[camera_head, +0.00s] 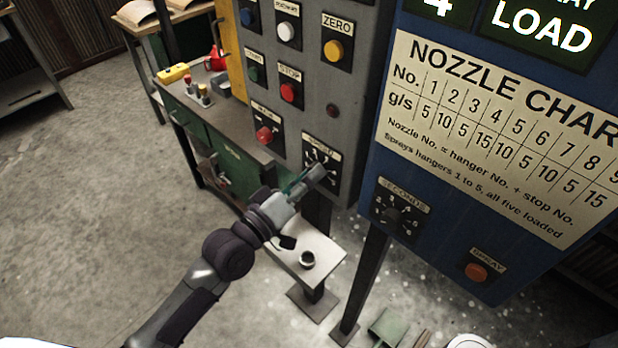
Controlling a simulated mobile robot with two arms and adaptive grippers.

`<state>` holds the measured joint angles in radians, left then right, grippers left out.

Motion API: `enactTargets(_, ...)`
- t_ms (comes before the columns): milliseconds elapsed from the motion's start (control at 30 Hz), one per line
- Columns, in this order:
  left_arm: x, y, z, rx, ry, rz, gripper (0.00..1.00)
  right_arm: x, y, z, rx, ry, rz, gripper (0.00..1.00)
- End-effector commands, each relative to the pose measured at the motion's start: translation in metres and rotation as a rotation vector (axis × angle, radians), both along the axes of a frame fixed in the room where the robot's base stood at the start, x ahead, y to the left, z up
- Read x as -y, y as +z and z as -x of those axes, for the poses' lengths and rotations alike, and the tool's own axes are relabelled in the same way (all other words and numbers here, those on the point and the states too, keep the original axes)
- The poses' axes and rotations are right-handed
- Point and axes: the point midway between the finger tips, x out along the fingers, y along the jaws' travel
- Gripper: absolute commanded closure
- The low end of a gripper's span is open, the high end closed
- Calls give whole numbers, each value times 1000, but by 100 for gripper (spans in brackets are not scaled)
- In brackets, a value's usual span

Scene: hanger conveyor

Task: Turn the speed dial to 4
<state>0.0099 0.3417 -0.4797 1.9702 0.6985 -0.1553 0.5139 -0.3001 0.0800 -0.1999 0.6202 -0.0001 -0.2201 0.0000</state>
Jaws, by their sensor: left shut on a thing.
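The speed dial (312,156) is on the lower right of the grey control panel, under a small label plate. Its knob and most of its scale are hidden behind my gripper, so the setting cannot be read. My left gripper (318,173) is at the dial, coming from the lower left, with its fingers shut on the dial's knob. My right gripper is not in the view.
The grey panel (308,90) carries several coloured buttons. A small shelf (325,255) holding a cup stands below. The floor at left is clear.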

Motion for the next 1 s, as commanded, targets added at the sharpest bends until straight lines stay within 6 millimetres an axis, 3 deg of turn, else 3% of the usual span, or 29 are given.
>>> enactTargets(400, 0, -2, 0, 146, -1, -195, 99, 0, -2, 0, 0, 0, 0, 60)
enactTargets(1000, 0, -2, 0, 178, -1, -237, 99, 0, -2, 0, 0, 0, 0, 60)
